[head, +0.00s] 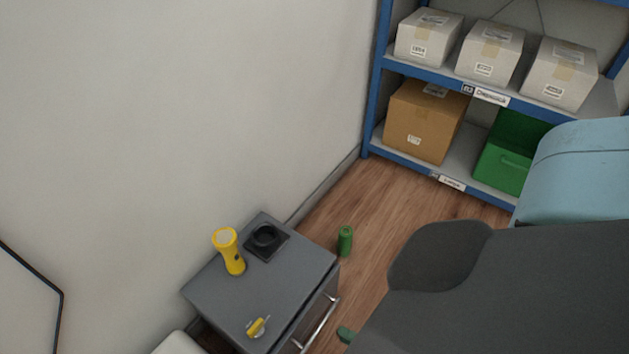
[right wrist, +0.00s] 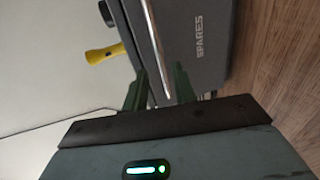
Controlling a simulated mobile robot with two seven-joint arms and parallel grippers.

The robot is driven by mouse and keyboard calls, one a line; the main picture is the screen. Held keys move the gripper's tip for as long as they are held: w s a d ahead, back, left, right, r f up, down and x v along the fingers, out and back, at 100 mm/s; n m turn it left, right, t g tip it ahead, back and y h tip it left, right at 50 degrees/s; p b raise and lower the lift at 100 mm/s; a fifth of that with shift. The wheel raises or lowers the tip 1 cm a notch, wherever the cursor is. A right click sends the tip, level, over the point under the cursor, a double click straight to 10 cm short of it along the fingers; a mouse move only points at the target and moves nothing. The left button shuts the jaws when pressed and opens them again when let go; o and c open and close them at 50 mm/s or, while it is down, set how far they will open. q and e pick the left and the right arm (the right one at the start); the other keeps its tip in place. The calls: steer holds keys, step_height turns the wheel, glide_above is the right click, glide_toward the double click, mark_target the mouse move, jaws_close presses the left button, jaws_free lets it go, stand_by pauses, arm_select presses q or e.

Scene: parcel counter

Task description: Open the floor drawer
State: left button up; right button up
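The floor drawer is in a low grey cabinet (head: 215,290) against the wall in the head view. Its front, lettered SPARES, shows in the right wrist view (right wrist: 200,25). A silver bar handle (head: 318,325) runs along the front and also crosses the right wrist view (right wrist: 153,40). The drawer looks shut. My right gripper (right wrist: 162,72) is open, its two dark green fingers on either side of the handle bar, with a gap visible. In the head view my right arm hides most of that gripper. My left gripper is not in view.
On the cabinet top are a yellow flashlight (head: 231,252), a black square holder (head: 265,240) and a small yellow item (head: 257,327). A green cylinder (head: 345,241) is on the floor beside the cabinet. A blue-framed shelf (head: 375,80) with boxes stands behind.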

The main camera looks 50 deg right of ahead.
mark_target(323, 322)
steer(key=b+x, duration=0.2)
steer(key=x, duration=0.5)
steer(key=shift+w+f, duration=0.1)
steer(key=shift+w, duration=0.25)
jaws_close()
